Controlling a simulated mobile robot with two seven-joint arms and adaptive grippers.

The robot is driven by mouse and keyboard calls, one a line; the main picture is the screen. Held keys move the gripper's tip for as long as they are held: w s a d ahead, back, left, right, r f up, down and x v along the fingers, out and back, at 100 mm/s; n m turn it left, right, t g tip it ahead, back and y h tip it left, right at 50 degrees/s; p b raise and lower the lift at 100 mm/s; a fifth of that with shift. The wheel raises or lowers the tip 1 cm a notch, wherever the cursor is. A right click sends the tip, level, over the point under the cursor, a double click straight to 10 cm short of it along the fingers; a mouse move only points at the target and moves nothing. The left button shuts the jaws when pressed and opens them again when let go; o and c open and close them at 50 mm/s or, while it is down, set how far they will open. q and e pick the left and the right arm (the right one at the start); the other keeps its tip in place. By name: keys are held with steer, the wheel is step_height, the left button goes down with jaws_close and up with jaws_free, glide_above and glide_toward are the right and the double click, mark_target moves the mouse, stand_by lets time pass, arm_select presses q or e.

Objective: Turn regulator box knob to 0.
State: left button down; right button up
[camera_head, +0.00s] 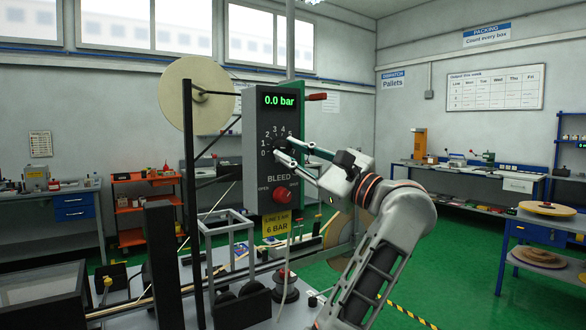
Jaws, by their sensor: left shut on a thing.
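The regulator box (256,177) is a dark grey panel in the head view, with a green display (279,100) reading 0.0 bar. Its black knob (278,146) sits in a dial with the numbers 0 to 5 around its left and top. My left gripper (280,148) reaches in from the lower right and is shut on the knob, one finger above and one below. The fingers partly hide the knob, so I cannot tell where its pointer stands. My right gripper is not in view.
A red bleed button (282,194) sits below the knob, with a yellow 6 BAR tag (276,228) under the box. A red-handled lever (316,97) sticks out at the box's right. A large cream reel (196,95) stands to the left behind a black post.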

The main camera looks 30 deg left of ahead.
arm_select(q)
steer(key=shift+w+n+g+h+b, duration=0.15)
steer(key=shift+n+g+h+b, duration=0.2)
steer(key=shift+n, duration=0.65)
steer(key=shift+n+g, duration=0.25)
steer(key=shift+n, duration=0.25)
steer(key=shift+n+b, duration=0.45)
steer(key=shift+n, duration=0.15)
steer(key=shift+r+n+g+h, duration=0.15)
steer(key=shift+n+g+h, duration=0.1)
steer(key=shift+n+g, duration=0.25)
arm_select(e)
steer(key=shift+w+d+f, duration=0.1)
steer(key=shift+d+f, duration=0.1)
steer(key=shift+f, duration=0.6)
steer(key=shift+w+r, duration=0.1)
arm_select(q)
steer(key=c, duration=1.8)
jaws_free()
